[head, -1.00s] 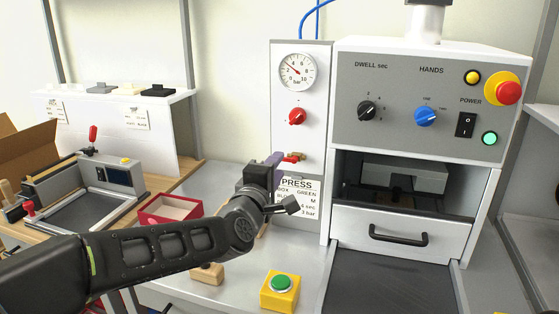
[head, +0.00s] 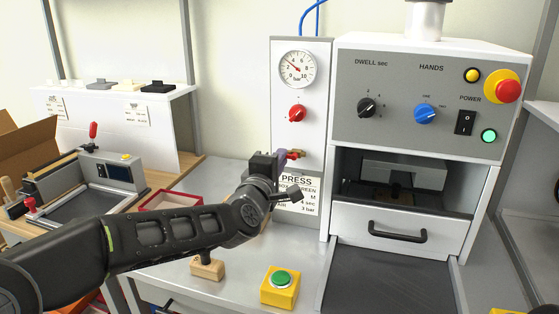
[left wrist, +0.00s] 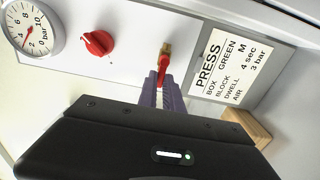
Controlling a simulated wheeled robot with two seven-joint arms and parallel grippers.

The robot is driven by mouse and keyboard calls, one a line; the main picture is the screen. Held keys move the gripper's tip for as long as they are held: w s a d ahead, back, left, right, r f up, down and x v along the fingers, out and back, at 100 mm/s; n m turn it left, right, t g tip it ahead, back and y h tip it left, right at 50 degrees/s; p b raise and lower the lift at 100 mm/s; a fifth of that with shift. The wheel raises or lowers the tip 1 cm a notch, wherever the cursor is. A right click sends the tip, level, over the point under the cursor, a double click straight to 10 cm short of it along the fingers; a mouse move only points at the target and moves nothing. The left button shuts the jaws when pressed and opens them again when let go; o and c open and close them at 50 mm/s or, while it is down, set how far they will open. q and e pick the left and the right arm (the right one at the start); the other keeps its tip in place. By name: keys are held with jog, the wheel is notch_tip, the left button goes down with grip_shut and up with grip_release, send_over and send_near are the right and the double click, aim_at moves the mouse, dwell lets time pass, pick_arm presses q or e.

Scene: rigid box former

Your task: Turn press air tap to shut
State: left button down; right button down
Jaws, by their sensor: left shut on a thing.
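The press air tap has a red lever on a brass fitting (head: 296,154), low on the white panel left of the press. In the left wrist view the red lever (left wrist: 163,68) points from the brass fitting back between my purple fingertips. My left gripper (head: 282,157) is shut on this lever; it also shows in the left wrist view (left wrist: 163,93). The gripper body hides part of the lever and the panel's lower left edge in the head view. My right gripper is not in view.
Above the tap are a red knob (head: 297,113) and a pressure gauge (head: 297,69). A PRESS card (head: 298,182) hangs just below. The press drawer (head: 400,232) is to the right. A yellow box with a green button (head: 280,287) and a wooden-based tool (head: 207,268) stand on the bench.

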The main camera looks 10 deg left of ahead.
pick_arm(q)
jog(key=shift+r+m, duration=0.1)
jog(key=shift+m, duration=0.3)
dwell(0.3)
jog(key=m, duration=0.3)
jog(key=shift+d+r, duration=0.15)
jog(key=shift+r, duration=0.25)
jog(key=m, duration=0.1)
jog(key=m+p, duration=0.1)
jog(key=m, duration=0.1)
jog(key=r+m, duration=0.1)
jog(key=shift+d+m+p, duration=0.3)
jog(key=shift+m+p, duration=0.1)
jog(key=m, duration=0.1)
jog(key=m+p, duration=0.1)
jog(key=m, duration=0.1)
jog(key=d+m+p, duration=0.1)
jog(key=m, duration=0.1)
jog(key=shift+s+r, duration=0.1)
jog(key=shift+r, duration=0.3)
jog(key=shift+d+m+p, duration=0.25)
jog(key=shift+m+p, duration=0.25)
jog(key=shift+m, duration=0.6)
jog(key=shift+d+m+p, duration=0.2)
jog(key=shift+m+p, duration=0.3)
jog(key=shift+m, duration=0.6)
jog(key=shift+f, duration=0.1)
jog(key=c, duration=1.5)
grip_release()
